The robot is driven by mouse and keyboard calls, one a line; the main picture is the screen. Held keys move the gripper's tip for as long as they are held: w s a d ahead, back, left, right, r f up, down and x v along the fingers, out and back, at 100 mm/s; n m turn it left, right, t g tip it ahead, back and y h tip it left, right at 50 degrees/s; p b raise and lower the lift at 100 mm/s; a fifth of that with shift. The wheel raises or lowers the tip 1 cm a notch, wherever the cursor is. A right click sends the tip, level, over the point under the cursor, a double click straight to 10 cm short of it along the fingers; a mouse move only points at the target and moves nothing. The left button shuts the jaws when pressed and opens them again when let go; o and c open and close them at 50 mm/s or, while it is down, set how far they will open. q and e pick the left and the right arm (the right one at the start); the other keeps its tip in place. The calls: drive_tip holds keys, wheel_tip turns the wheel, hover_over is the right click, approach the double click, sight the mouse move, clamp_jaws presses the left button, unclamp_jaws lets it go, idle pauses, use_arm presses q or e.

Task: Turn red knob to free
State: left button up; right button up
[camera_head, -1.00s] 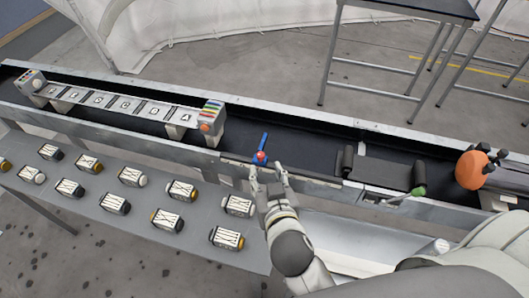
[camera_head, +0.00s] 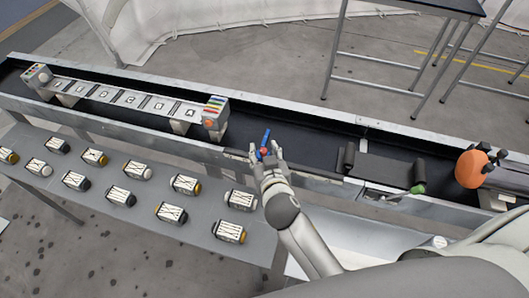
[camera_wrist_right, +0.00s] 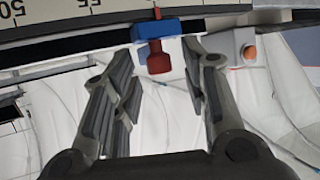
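The red knob (camera_wrist_right: 158,60) hangs from a blue block (camera_wrist_right: 155,32) under a scale in the right wrist view. In the head view the red knob (camera_head: 263,152) sits at the foot of a blue bar (camera_head: 266,138) near the conveyor's front edge. My right gripper (camera_head: 265,156) is at the knob, one finger on either side. In the right wrist view its fingers (camera_wrist_right: 159,72) are open, with gaps to the knob on both sides. The fingers partly hide the knob's surroundings in the head view. My left gripper is not in view.
A long dark conveyor (camera_head: 310,142) with metal rails runs across. A panel of lettered tiles (camera_head: 118,98) stands on its left. An orange round object (camera_head: 471,168) and a green-ended lever (camera_head: 418,189) are at right.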

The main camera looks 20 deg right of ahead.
clamp_jaws()
drive_tip(key=shift+r+n+y+p, duration=0.2)
drive_tip(key=shift+n+y+p, duration=0.2)
drive_tip(key=shift+p, duration=0.25)
drive_tip(key=n+y+p, duration=0.1)
drive_tip(key=y+p, duration=0.1)
drive_tip(key=d+n+y+p, duration=0.1)
drive_tip(key=n+p, duration=0.1)
drive_tip(key=shift+r+y+p, duration=0.1)
drive_tip(key=shift+y+p, duration=0.25)
drive_tip(key=shift+y, duration=0.05)
drive_tip(key=n+y, duration=0.1)
drive_tip(key=n+y+p, duration=0.1)
drive_tip(key=shift+w+d+n+g, duration=0.2)
drive_tip(key=shift+n+g, duration=0.1)
drive_tip(key=shift+g, duration=0.1)
drive_tip(key=shift+w+f+n+g+y, duration=0.15)
drive_tip(key=shift+n+g+y, duration=0.45)
drive_tip(key=shift+n+y, duration=0.65)
drive_tip(key=shift+y, duration=0.55)
drive_tip(key=shift+o, duration=0.6)
unclamp_jaws()
drive_tip(key=shift+f, duration=0.1)
